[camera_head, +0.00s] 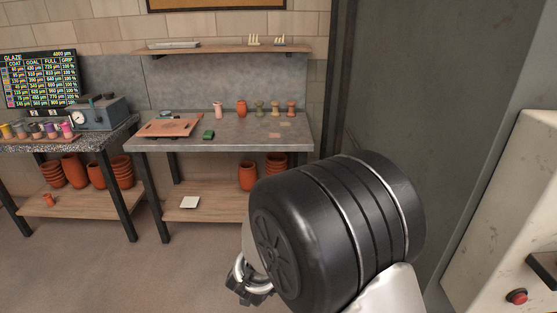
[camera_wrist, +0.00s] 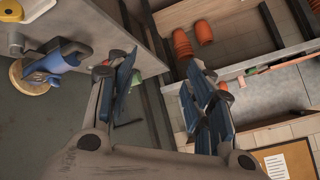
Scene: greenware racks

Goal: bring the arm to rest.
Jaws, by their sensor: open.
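My gripper (camera_wrist: 160,72) is open in the wrist view, with its two blue-padded fingers well apart and nothing between them. In the head view my gripper (camera_head: 250,284) shows only in part, low in the middle, in front of the floor. The large black joint of my arm hides the rest of it. The gripper is apart from the tables and touches nothing that I can see.
A grey table (camera_head: 232,143) with small pots stands beyond my arm, a wooden shelf above it. A speckled table (camera_head: 108,138) with a gauge box is at left. A pale cabinet (camera_head: 500,215) with a red button is at right. Floor (camera_head: 120,285) at front left is clear.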

